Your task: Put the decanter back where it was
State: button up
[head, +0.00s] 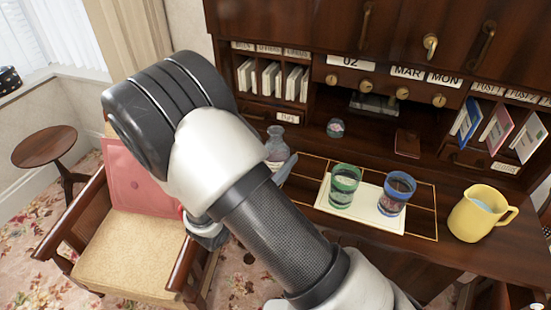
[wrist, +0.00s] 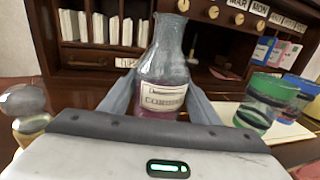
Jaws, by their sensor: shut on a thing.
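The decanter (wrist: 163,70) is a clear glass bottle with a narrow neck, a cream label and pinkish liquid low inside. In the wrist view it stands upright between the two fingers of my gripper (wrist: 165,105), which is shut on it. In the head view the decanter (head: 277,147) shows beyond my arm, at the left part of the desk. My arm hides its lower part and most of my gripper there. I cannot tell whether its base touches the desk.
A green-banded glass (head: 343,186) and a blue-rimmed glass (head: 396,193) stand on a white sheet (head: 362,216) right of the decanter. A yellow jug (head: 480,213) stands further right. A round glass stopper (wrist: 25,103) is at the wrist view's left. Desk shelves rise behind.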

jog(key=shift+f, duration=0.15)
jog(key=shift+f, duration=0.15)
jog(key=o, duration=1.6)
jog(key=shift+r, duration=0.25)
jog(key=b+v, duration=0.1)
jog(key=v, duration=1.1)
jog(key=shift+s+f+b, duration=0.1)
jog(key=shift+f+b, duration=0.05)
jog(key=shift+b, duration=0.15)
